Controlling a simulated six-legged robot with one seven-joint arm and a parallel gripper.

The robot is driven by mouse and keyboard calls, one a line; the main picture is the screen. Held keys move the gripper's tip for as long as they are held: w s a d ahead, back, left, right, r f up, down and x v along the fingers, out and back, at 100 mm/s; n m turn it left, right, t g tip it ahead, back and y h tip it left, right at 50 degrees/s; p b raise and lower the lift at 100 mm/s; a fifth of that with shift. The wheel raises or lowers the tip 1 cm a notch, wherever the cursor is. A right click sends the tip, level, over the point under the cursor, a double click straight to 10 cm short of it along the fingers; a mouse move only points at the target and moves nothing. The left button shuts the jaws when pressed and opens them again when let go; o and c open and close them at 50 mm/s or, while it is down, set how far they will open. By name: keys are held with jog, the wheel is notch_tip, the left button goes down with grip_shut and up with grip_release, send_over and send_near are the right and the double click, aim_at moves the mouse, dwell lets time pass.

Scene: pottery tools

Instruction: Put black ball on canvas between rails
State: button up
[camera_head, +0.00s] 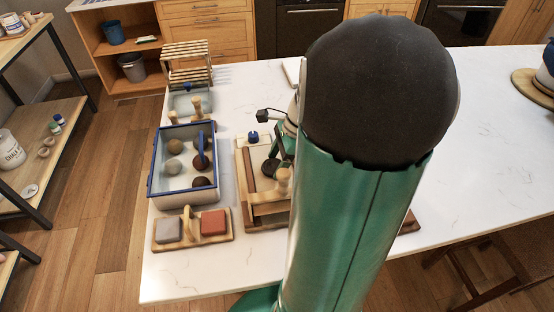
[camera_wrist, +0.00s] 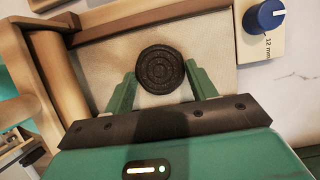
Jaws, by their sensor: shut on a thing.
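The black ball (camera_wrist: 160,68) shows in the wrist view as a dark round shape with a ringed surface, between my fingertips. My gripper (camera_wrist: 161,75) is shut on it, with a green finger on each side. The pale canvas (camera_wrist: 105,70) lies under the ball, with wooden rails (camera_wrist: 54,75) along its edges. I cannot tell whether the ball touches the canvas. In the head view the black ball (camera_head: 270,168) is low over the wooden board (camera_head: 243,165), below my gripper (camera_head: 272,158). My arm hides the board's right side.
A blue-rimmed bin (camera_head: 151,178) with several balls stands left of the board. A tray (camera_head: 220,236) with a grey and a red block lies in front of it. A blue knob (camera_wrist: 264,16) is at the board's far end. The right side of the table (camera_head: 490,150) is mostly clear.

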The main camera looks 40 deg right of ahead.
jog(key=shift+w+f, duration=0.1)
jog(key=shift+f, duration=0.1)
jog(key=o, duration=1.1)
jog(key=shift+r, duration=0.1)
jog(key=v, duration=1.2)
jog(key=a+r+n+t+h, duration=0.1)
jog(key=a+n, duration=0.7)
jog(key=a, duration=0.1)
jog(key=a+n+t+h, duration=0.1)
jog(key=a+n, duration=0.7)
jog(key=a, duration=0.1)
jog(key=s+a+r+n+t+h, duration=0.1)
jog(key=a+n, duration=0.7)
jog(key=a, duration=0.1)
jog(key=shift+a+r+n+h, duration=0.25)
jog(key=shift+r+n+h, duration=0.05)
jog(key=shift+n+h, duration=0.1)
